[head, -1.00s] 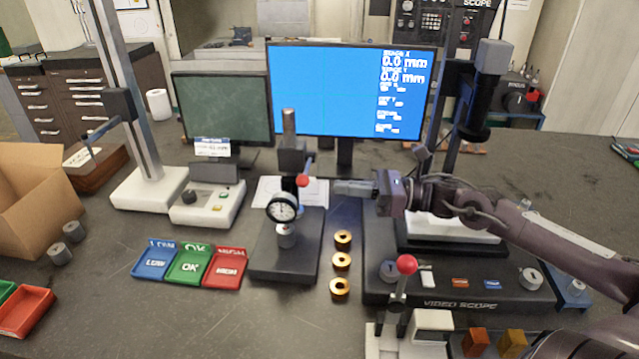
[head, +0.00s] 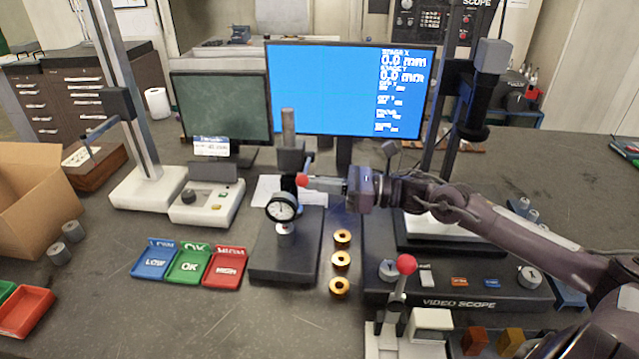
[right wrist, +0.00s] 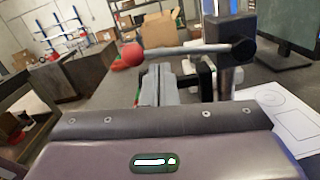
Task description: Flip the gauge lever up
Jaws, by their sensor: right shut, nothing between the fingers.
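The dial gauge (head: 282,208) stands upright on a post over a dark base (head: 285,262), with a grey cylindrical part (head: 285,228) under its tip. Its lever has a red ball (head: 301,180) at the end, just right of the gauge post in the head view. My right gripper (head: 318,184) is shut and empty, its tips beside the red ball; whether they touch cannot be told. In the right wrist view, the red ball (right wrist: 131,54) and lever rod (right wrist: 190,49) show beyond the fingertips (right wrist: 158,72). My left gripper is not in view.
Three brass rings (head: 341,260) stand right of the gauge base. Blue, green and red trays (head: 190,264) lie to its left. The video scope base (head: 455,290) is at right, with another red-knobbed lever (head: 405,265) in front. A monitor (head: 330,90) stands behind.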

